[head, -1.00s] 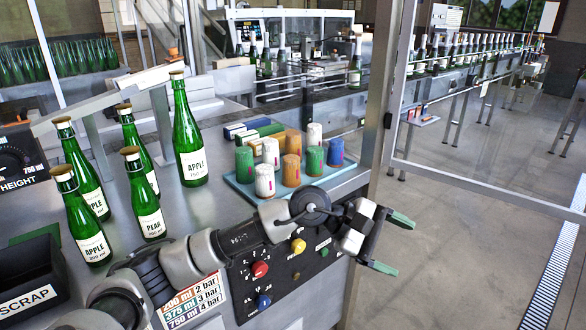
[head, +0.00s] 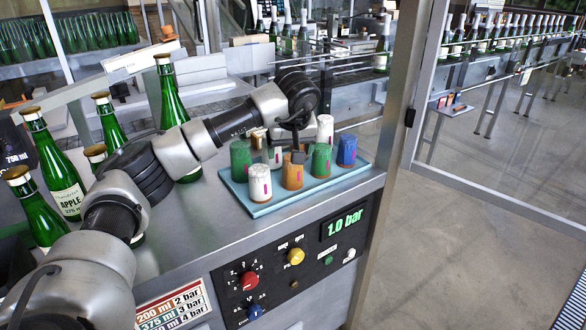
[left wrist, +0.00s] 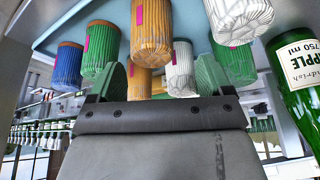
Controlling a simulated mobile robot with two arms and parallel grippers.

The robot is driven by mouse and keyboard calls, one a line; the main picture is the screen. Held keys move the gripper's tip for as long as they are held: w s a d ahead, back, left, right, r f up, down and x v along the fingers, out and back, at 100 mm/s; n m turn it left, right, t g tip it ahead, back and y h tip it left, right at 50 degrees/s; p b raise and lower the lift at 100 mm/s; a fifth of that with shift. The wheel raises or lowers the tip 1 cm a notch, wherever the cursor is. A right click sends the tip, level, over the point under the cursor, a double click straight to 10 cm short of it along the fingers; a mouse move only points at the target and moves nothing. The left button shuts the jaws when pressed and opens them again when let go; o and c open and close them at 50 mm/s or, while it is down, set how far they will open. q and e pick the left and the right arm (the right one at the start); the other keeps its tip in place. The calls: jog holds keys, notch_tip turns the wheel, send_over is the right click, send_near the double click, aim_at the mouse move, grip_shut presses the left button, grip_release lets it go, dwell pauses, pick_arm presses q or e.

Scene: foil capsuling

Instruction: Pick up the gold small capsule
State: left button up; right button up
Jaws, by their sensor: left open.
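Two gold capsules show. One gold capsule (head: 292,174) stands in the front row of the tray, and it shows in the left wrist view (left wrist: 151,32). The other gold capsule (left wrist: 138,84) is partly hidden behind it; I cannot tell which is the small one. My left gripper (head: 298,152) points down just above the front gold capsule and hides its top. In the left wrist view the two green fingers (left wrist: 160,75) are apart with nothing gripped, and the gold capsules appear in the gap between them. My right gripper is not in view.
The blue tray (head: 262,211) also holds white (head: 260,184), green (head: 321,161) and blue (head: 347,150) capsules close around the front gold one. Several green bottles (head: 58,172) stand left, near my arm. The control panel front (head: 300,275) lies below the tray.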

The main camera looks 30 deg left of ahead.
aim_at(292, 175)
pick_arm(q)
jog(key=x, duration=0.3)
jog(key=p+x, duration=0.1)
jog(key=x, duration=0.1)
jog(key=shift+w+d, duration=0.15)
jog(key=shift+d, duration=0.25)
jog(key=shift+w+a+f, duration=0.1)
jog(key=shift+f, duration=0.2)
jog(key=shift+c, duration=0.7)
jog(key=c, duration=0.6)
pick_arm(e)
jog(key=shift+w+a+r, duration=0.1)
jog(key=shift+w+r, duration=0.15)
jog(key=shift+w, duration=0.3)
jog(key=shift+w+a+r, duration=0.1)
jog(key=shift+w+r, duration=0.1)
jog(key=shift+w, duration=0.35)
